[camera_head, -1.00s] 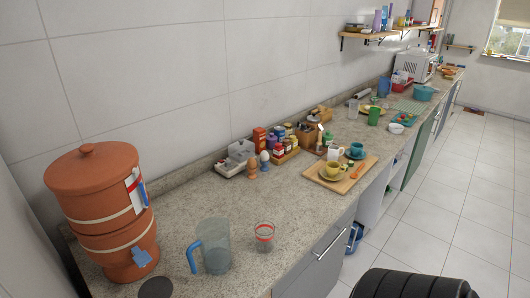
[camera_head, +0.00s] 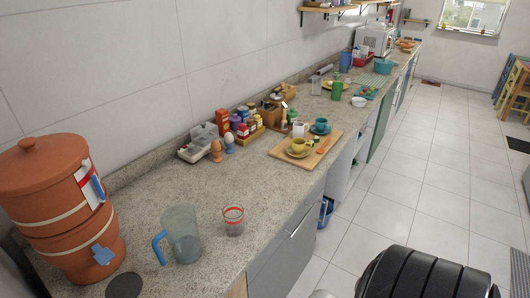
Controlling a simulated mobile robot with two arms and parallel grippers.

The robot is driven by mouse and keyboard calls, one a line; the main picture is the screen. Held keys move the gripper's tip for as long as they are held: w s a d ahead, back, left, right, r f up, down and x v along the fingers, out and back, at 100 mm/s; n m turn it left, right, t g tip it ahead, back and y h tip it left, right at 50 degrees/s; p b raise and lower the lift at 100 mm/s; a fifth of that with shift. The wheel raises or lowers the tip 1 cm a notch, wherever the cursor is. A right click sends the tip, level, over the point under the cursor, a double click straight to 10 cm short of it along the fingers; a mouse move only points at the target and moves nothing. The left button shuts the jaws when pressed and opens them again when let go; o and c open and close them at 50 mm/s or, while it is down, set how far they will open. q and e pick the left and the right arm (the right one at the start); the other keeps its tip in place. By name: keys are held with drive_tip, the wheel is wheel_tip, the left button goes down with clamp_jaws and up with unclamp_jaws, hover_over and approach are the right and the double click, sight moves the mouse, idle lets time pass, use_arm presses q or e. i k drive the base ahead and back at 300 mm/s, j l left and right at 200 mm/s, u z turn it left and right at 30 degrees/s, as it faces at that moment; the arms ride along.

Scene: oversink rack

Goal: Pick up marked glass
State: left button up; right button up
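A clear glass (camera_head: 233,221) with a red band near its rim stands upright on the speckled stone counter (camera_head: 205,272), near its front edge. A clear pitcher (camera_head: 183,236) with a blue handle stands just to its left, with a small gap between them. Neither of my grippers shows in the head view. Nothing is holding the glass.
A clay water filter (camera_head: 54,213) stands at the left. Behind the glass are egg cups, spice jars (camera_head: 244,128) and a wooden board (camera_head: 322,153) with cups. A dark rounded thing (camera_head: 425,273) is at the bottom right; I cannot tell what it is. Floor is open at right.

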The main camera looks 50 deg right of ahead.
sight(233, 214)
drive_tip(key=i+l+z, duration=0.1)
drive_tip(key=z, duration=1.15)
